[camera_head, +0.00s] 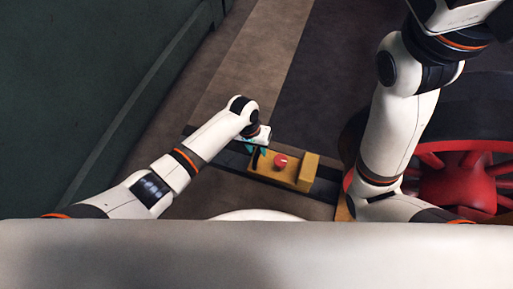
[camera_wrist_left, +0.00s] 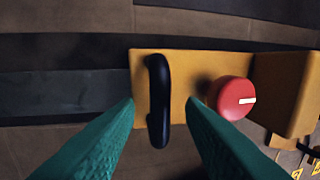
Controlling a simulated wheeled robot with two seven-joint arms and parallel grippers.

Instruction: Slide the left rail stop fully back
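The left rail stop is a yellow block (camera_head: 307,167) on a dark rail (camera_head: 326,187) in the head view. It has a red knob (camera_head: 280,161) on top and a raised end at the right. In the left wrist view the yellow block (camera_wrist_left: 180,62) carries a black upright handle (camera_wrist_left: 158,100) and the red knob (camera_wrist_left: 235,98) with a white mark. My left gripper (camera_head: 257,148) is over the block's left end. In the wrist view its green fingers (camera_wrist_left: 160,112) are apart, one on each side of the handle, with gaps visible. My right gripper is out of view.
A large red spoked wheel (camera_head: 455,185) with a dark rim stands at the right, behind my right arm. A dark green wall (camera_head: 85,85) runs along the left. The floor beyond the rail is clear.

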